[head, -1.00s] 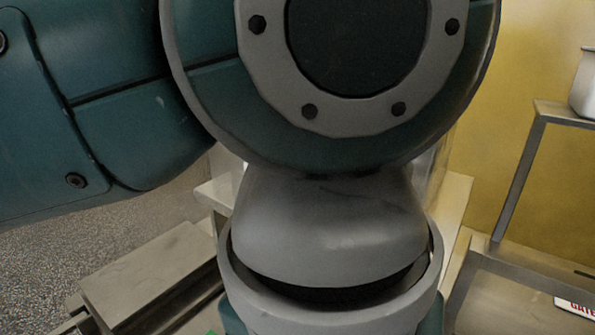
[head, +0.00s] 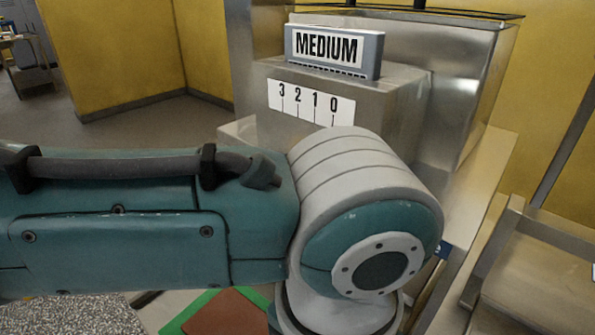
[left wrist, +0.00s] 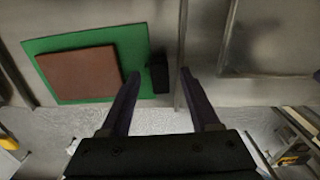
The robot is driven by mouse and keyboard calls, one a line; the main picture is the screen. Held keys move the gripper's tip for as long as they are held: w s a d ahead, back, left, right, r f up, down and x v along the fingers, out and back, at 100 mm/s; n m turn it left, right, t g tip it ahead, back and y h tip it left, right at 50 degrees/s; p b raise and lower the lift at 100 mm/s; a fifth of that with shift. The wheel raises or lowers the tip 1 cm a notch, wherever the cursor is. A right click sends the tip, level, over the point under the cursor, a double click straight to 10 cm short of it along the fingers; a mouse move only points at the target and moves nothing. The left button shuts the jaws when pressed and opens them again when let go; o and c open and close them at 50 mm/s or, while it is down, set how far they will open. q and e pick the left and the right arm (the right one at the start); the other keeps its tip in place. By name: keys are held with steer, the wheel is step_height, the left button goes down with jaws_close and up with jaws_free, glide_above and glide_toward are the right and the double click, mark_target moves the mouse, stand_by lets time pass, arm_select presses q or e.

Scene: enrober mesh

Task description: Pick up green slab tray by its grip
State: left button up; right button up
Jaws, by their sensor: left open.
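The green slab tray (left wrist: 129,45) lies on a metal surface at the upper left of the left wrist view, with a flat brown slab (left wrist: 82,72) on it. Its dark grip (left wrist: 159,73) stands at the tray's right edge. My left gripper (left wrist: 159,75) is open, with its two fingers apart on either side of the grip in the picture; I cannot tell how far above it they are. In the head view a corner of the green tray (head: 187,313) and the brown slab (head: 228,315) show at the bottom, partly hidden by my left arm. My right gripper is not in view.
A metal machine with a MEDIUM sign (head: 327,47) and a 3-2-1-0 scale (head: 311,103) stands behind my arm in the head view. A metal frame (head: 540,265) is at the right. Speckled floor shows at lower left.

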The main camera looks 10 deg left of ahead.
arm_select(q)
jaws_close()
stand_by(0.5)
